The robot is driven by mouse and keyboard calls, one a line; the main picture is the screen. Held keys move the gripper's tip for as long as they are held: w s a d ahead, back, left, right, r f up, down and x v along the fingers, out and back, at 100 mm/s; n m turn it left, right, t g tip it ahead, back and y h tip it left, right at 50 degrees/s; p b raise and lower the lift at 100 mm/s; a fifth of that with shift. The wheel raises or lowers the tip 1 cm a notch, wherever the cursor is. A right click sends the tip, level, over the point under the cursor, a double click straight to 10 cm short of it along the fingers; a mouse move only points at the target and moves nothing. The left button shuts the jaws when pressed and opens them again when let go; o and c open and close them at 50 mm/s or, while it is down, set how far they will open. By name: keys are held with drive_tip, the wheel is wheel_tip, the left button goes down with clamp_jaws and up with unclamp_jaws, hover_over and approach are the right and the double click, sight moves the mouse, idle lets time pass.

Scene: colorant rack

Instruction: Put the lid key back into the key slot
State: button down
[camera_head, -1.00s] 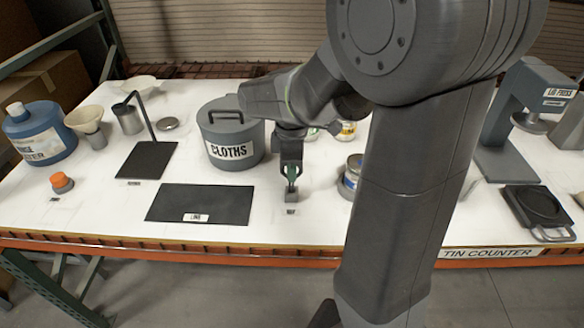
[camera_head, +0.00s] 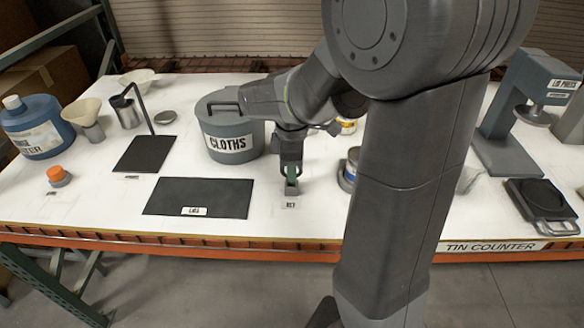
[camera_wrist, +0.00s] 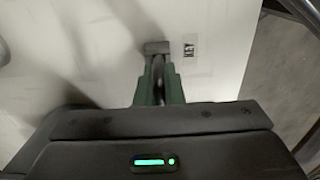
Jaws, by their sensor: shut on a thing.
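My gripper (camera_head: 291,175) is at the small grey key slot block (camera_head: 291,188), which stands behind a KEY label (camera_head: 291,204) near the table's front. In the wrist view my gripper's green fingers (camera_wrist: 158,82) are shut on a narrow dark grey piece, the lid key (camera_wrist: 158,66). The key points at the slot block (camera_wrist: 156,47). The fingers hide most of the key. I cannot tell whether its end is inside the slot or just above it.
The LIDS mat (camera_head: 200,197) lies left of the slot. The CLOTHS bin (camera_head: 231,130) stands behind it on the left. A tin (camera_head: 350,168) stands close on the right, partly hidden by my arm. The press (camera_head: 515,110) is far right.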

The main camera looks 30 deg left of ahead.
drive_tip(key=shift+f, duration=0.25)
drive_tip(key=c, duration=1.5)
unclamp_jaws()
wheel_tip(320, 180, up, 14)
drive_tip(key=shift+f, duration=0.1)
wheel_tip(320, 180, down, 14)
drive_tip(key=shift+r, duration=0.5)
